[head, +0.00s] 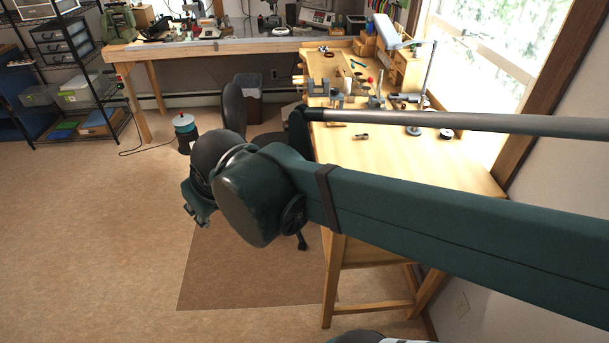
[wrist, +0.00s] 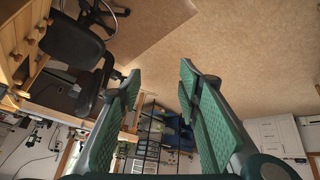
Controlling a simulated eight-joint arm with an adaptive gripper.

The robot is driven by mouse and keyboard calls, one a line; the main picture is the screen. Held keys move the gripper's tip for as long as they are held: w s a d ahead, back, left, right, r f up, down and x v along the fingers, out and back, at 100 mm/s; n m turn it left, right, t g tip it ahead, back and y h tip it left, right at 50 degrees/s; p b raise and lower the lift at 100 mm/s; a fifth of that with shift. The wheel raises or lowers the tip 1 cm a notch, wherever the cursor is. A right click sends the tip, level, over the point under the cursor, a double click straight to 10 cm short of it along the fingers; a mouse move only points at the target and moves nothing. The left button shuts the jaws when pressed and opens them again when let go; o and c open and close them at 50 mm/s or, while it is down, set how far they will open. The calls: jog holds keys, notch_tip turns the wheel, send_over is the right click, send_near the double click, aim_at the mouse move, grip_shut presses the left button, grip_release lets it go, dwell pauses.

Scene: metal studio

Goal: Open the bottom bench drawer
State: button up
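The wooden bench (head: 450,165) stands on the right in the head view, under the window. Its drawer fronts are hidden there, partly behind my arm. In the wrist view, wooden drawer fronts with round knobs (wrist: 28,42) show at the upper left edge. I cannot tell surely which is the bottom drawer, and I see none clearly pulled out. My gripper (wrist: 158,80) is open and empty, its two green-padded fingers wide apart, well clear of the drawers. In the head view, my gripper (head: 197,212) is mostly hidden behind the wrist, over the floor left of the bench.
A dark office chair (wrist: 75,50) stands close to the drawers. A floor mat (head: 250,275) lies below my arm. Tools and a lamp (head: 430,70) are on the bench. A wire shelf (head: 70,70) stands far left. The left floor is largely clear.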

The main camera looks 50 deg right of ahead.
jog(key=w+d+f+g+h, duration=0.25)
jog(key=w+d+h, duration=0.25)
jog(key=w+d, duration=1.2)
jog(key=w+d+f+m+g+h, duration=0.1)
jog(key=w+d+f+h, duration=0.1)
jog(key=w+d+f, duration=0.45)
jog(key=w+d+f+g+h, duration=0.2)
jog(key=w+d, duration=0.1)
jog(key=d, duration=0.6)
jog(key=w+d+f+m+g+h+b, duration=0.1)
jog(key=d+f+g+h, duration=0.2)
jog(key=d+f, duration=0.6)
jog(key=d+f+m+g+h, duration=0.15)
jog(key=d+f, duration=0.45)
jog(key=f, duration=0.6)
jog(key=s+d+f+m+g+h, duration=0.1)
jog(key=s+d+f+g, duration=0.1)
jog(key=f, duration=0.7)
jog(key=shift+s+d+g+h, duration=0.3)
jog(key=shift+s+g, duration=0.4)
jog(key=shift+s, duration=0.45)
jog(key=shift+d, duration=0.1)
jog(key=b+x, duration=0.2)
jog(key=x, duration=0.5)
jog(key=shift+d, duration=0.25)
